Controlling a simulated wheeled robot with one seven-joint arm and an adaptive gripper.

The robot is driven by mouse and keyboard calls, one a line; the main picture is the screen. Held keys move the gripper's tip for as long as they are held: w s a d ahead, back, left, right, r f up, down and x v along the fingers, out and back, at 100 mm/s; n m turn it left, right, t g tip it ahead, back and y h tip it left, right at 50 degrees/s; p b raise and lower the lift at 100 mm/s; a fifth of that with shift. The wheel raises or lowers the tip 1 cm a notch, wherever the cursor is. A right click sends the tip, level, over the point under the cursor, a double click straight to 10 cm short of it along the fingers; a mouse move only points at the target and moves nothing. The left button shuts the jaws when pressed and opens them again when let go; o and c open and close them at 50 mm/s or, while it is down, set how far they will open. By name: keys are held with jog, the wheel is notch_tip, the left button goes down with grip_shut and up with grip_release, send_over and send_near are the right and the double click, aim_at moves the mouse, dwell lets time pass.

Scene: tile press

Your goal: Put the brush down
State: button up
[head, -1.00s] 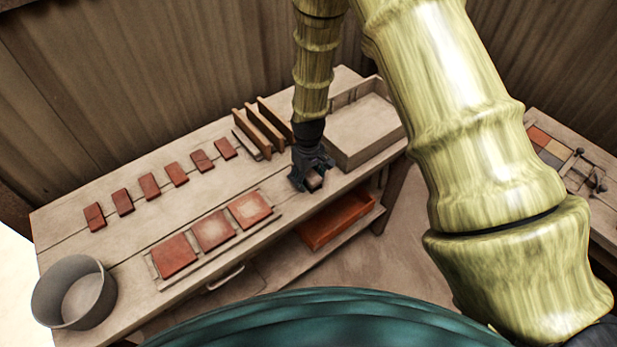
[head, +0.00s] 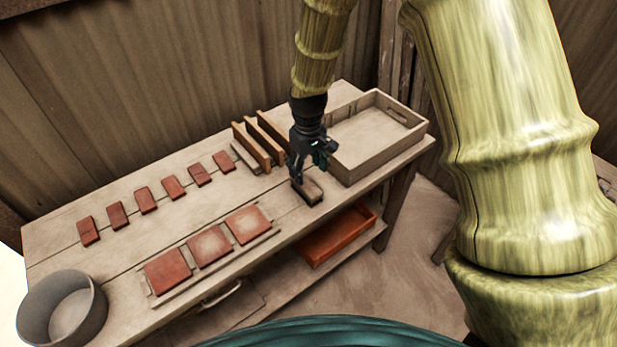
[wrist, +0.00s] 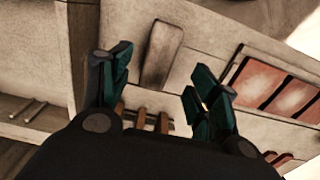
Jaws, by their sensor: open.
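The brush (head: 308,191), a small brown block with a darker lower part, lies on the workbench (head: 130,246) near its front edge. It is to the right of the row of three larger tiles. My gripper (head: 307,170) is open and empty just above and behind the brush. In the wrist view the brush (wrist: 162,55) lies beyond the spread fingers of my gripper (wrist: 160,88), apart from them. Its underside is hidden.
A wooden tray (head: 420,128) stands right of the brush. Upright boards (head: 262,141) stand behind. Three larger tiles (head: 209,245) lie in a frame on the left, with several small tiles (head: 147,200) behind.

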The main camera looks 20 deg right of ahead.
jog(key=shift+r+b, duration=0.3)
jog(key=shift+r, duration=0.95)
